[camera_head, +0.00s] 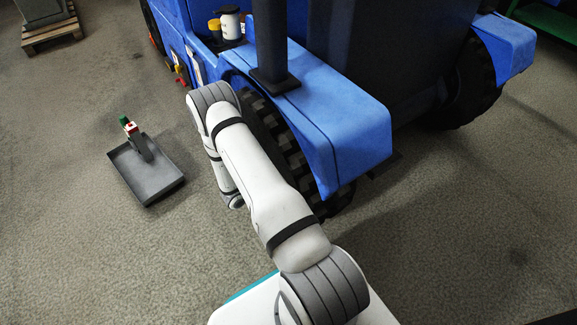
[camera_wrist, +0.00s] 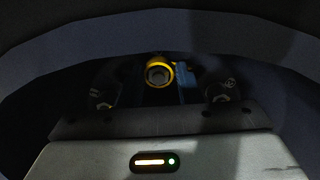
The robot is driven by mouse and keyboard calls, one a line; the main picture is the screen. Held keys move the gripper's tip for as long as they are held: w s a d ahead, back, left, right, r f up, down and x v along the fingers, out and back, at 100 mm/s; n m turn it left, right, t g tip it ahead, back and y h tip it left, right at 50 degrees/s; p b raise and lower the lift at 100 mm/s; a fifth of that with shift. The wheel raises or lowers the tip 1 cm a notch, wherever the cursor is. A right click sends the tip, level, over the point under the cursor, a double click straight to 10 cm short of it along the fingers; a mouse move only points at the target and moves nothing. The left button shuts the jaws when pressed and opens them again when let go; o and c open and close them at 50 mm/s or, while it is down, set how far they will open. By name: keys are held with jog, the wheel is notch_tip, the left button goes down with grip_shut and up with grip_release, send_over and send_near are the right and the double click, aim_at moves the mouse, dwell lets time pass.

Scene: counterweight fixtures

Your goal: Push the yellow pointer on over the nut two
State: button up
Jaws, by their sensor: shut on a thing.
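In the wrist view, the yellow pointer (camera_wrist: 166,66) shows as a yellow ring with a short yellow part at its right. A grey round end, likely the nut (camera_wrist: 157,75), shows inside the ring. I cannot tell how deep the ring sits on it. My gripper (camera_wrist: 160,92) is shut on the pointer; its fingers are dark and hard to make out. A dark curved rim arches over the gripper. In the head view, my arm reaches to the blue vehicle's wheel (camera_head: 292,150), and my gripper, the pointer and the nut are hidden.
The blue vehicle's fender (camera_head: 345,120) overhangs the wheel beside my arm. A dark tray (camera_head: 165,185) with a small red, white and green item (camera_head: 129,126) lies on the open floor to the left. A white bottle (camera_head: 230,22) stands on the vehicle.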

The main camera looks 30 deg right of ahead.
jog(key=o, duration=0.8)
jog(key=shift+o, duration=0.2)
jog(key=shift+a, duration=0.1)
jog(key=a, duration=0.8)
jog(key=shift+s+a+b, duration=0.15)
jog(key=shift+a+b, duration=0.2)
jog(key=shift+a, duration=0.05)
